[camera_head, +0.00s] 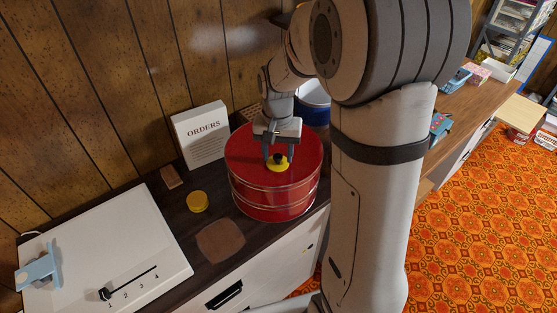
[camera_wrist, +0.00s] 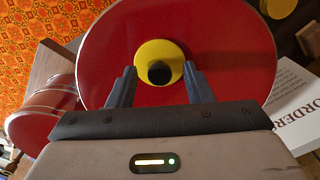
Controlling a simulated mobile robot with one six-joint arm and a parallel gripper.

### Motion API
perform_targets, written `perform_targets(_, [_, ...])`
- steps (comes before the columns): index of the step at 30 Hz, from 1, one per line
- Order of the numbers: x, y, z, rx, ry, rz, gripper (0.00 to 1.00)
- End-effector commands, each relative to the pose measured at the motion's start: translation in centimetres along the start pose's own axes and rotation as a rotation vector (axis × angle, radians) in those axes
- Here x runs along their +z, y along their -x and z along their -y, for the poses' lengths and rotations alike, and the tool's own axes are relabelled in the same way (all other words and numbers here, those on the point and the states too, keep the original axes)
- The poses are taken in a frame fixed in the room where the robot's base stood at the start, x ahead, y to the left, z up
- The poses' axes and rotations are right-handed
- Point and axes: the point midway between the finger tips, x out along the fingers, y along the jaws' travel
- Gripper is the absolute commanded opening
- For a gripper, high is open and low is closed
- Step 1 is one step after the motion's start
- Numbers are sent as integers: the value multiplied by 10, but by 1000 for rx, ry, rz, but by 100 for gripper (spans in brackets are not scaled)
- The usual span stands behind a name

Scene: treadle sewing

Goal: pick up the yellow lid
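A yellow lid (camera_head: 278,166), a flat round disc with a black knob, is on top of a large red tin (camera_head: 275,200). In the wrist view the lid (camera_wrist: 147,52) shows against the round red top (camera_wrist: 230,60). My gripper (camera_head: 277,158) points down over the tin. In the wrist view my gripper (camera_wrist: 160,72) is open, with one finger at each side of the black knob and nothing held. Whether the fingers touch the lid is not clear. A second yellow round piece (camera_head: 197,202) stands on the dark counter left of the tin; it has no knob.
A white "ORDERS" sign (camera_head: 203,135) stands behind the tin, against the wood wall. A blue and white container (camera_head: 315,100) is close behind right. A white panel (camera_head: 110,255) with a slider covers the left counter. A red banded object (camera_wrist: 45,115) shows left in the wrist view.

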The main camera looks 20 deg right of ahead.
Motion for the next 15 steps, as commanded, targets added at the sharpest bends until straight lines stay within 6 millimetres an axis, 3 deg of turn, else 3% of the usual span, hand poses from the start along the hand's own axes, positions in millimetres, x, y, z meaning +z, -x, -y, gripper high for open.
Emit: perform_targets(15, [0, 0, -1, 0, -1, 0, 3])
